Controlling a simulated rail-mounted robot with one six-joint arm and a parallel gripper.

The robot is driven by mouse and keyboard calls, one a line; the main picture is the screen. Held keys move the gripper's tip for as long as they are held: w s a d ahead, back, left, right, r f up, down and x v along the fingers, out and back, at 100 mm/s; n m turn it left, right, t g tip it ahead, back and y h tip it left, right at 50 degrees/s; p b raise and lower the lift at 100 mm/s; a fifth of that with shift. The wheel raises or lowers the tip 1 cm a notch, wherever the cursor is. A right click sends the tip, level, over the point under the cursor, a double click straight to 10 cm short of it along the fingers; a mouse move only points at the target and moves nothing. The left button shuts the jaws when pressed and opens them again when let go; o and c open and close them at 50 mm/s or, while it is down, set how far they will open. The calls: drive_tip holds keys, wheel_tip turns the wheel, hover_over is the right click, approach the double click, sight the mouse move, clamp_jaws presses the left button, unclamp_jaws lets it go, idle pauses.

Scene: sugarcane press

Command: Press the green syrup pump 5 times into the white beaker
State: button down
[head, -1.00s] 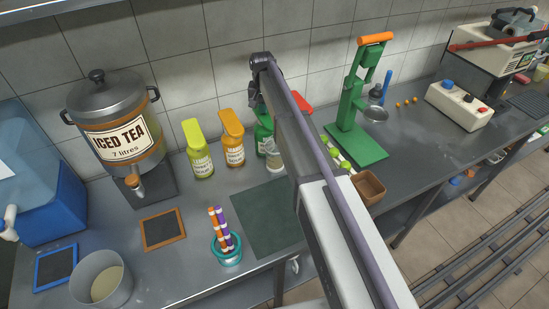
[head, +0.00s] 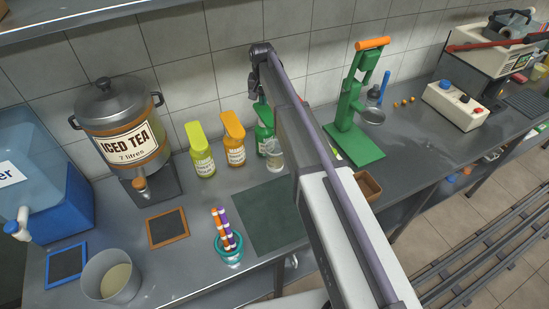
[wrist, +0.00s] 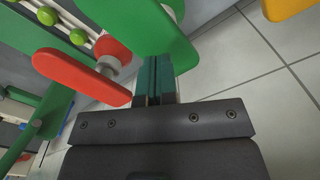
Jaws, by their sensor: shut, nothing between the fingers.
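The green syrup pump bottle (head: 264,134) stands against the back wall, at the right of the orange one. A pale, clear-looking beaker (head: 274,161) stands in front of it, partly hidden by my arm. In the wrist view the green pump head (wrist: 140,25) lies right at the tips of my gripper (wrist: 155,62). My gripper is shut and empty; its fingers overlap the pump head's edge in the picture, and I cannot tell whether they touch it. In the head view the fingertips are hard to make out above the green pump.
A yellow-green pump bottle (head: 200,158) and an orange one (head: 234,150) stand to the left. A red pump head (wrist: 80,76) is beside the green one in the wrist view. The green press (head: 356,135) stands to the right. A dark mat (head: 262,220) lies clear in front.

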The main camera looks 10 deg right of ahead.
sight(264, 109)
drive_tip(key=shift+f, duration=0.1)
drive_tip(key=shift+f+b, duration=2.45)
drive_tip(key=shift+b, duration=0.15)
wheel_tip(264, 109, up, 5)
drive_tip(key=p, duration=0.5)
drive_tip(key=shift+r, duration=0.15)
drive_tip(key=shift+f, duration=0.25)
